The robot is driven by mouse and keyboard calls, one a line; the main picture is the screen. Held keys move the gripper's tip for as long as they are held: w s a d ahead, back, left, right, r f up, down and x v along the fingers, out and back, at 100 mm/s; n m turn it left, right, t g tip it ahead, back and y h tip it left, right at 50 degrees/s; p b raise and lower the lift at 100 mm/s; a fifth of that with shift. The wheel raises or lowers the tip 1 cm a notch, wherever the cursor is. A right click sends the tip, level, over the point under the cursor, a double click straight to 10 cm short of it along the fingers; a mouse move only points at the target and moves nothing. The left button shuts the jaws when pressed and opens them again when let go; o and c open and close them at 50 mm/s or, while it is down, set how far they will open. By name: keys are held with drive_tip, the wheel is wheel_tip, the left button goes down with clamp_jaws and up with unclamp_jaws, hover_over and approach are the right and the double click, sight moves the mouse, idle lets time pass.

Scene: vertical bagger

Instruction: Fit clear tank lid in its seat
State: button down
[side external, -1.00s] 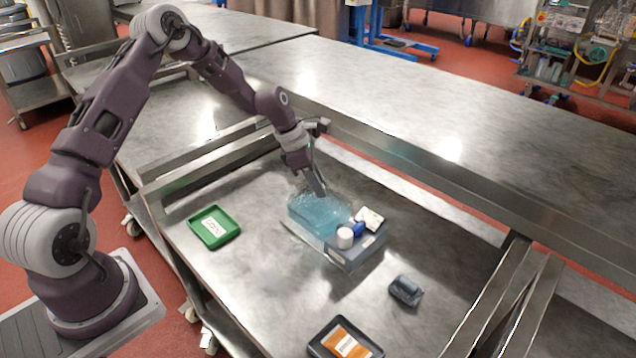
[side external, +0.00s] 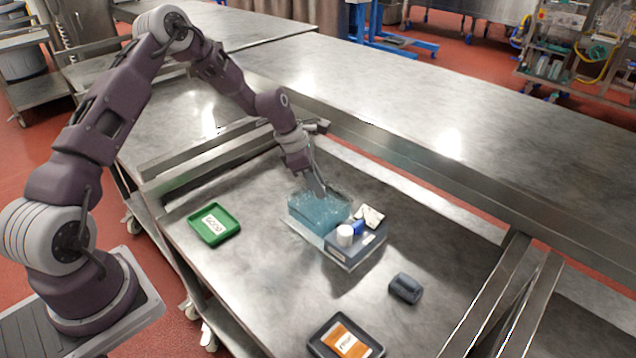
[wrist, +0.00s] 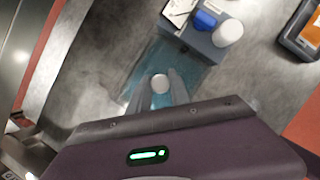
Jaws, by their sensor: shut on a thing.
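The clear bluish tank (side external: 318,214) stands on the steel table, at the left end of a flat base. It also shows in the wrist view (wrist: 190,68). My gripper (side external: 319,191) points down at the top of the tank. In the wrist view, its two fingers (wrist: 161,90) are closed around a round white knob (wrist: 159,82), which appears to belong to the clear lid. The lid's edges are hard to make out against the tank. I cannot tell whether the lid lies flat in its seat or sits slightly above it.
A grey block (side external: 352,252) adjoins the tank, carrying a white cap (side external: 345,236), a blue piece (side external: 358,228) and a white card (side external: 371,215). A green tray (side external: 214,226) lies left, a dark block (side external: 405,288) right, and a black tray with an orange label (side external: 346,340) in front.

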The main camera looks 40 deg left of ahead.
drive_tip(key=shift+f, duration=0.3)
drive_tip(key=c, duration=1.1)
unclamp_jaws()
drive_tip(key=o, duration=0.4)
drive_tip(key=shift+r, duration=0.1)
drive_tip(key=shift+v, duration=3.4)
